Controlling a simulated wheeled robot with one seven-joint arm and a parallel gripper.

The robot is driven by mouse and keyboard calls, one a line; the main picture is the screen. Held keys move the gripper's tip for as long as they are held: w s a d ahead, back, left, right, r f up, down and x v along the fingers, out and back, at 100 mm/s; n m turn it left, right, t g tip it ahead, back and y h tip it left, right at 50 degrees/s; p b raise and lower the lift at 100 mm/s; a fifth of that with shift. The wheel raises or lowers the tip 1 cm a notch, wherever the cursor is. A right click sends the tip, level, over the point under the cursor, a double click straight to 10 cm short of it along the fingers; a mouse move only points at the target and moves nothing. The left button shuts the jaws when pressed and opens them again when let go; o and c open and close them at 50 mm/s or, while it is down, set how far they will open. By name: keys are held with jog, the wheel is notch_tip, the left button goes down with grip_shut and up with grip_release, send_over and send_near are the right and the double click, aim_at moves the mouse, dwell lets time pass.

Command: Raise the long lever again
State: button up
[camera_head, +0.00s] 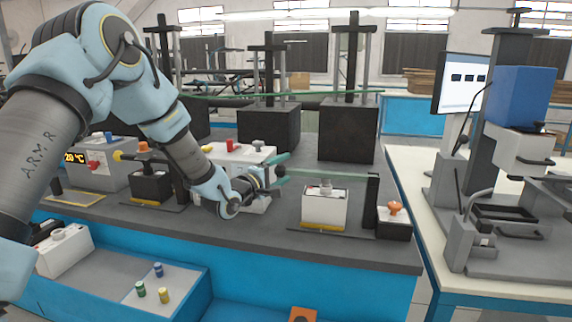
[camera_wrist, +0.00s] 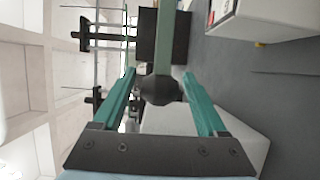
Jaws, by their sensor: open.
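The long lever (camera_head: 328,173) is a grey-green bar that lies nearly level, joined at its right end to a black post (camera_head: 372,192). In the wrist view the lever (camera_wrist: 166,40) runs away from me and ends in a dark round knob (camera_wrist: 161,90). My gripper (camera_head: 281,171) is open at the lever's left end. Its two green fingers (camera_wrist: 159,76) stand on either side of the knob, with the knob between them. I cannot tell whether either finger touches it. The knob is hard to make out in the head view.
A white box with a grey knob (camera_head: 324,208) stands under the lever. A small box (camera_head: 393,226) with an orange knob (camera_head: 394,207) is beside the post. Black presses stand behind. Another white unit (camera_head: 235,152) is behind my arm.

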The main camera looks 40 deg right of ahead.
jog(key=shift+w+d, duration=0.15)
jog(key=shift+d, duration=0.95)
grip_shut()
dwell(0.7)
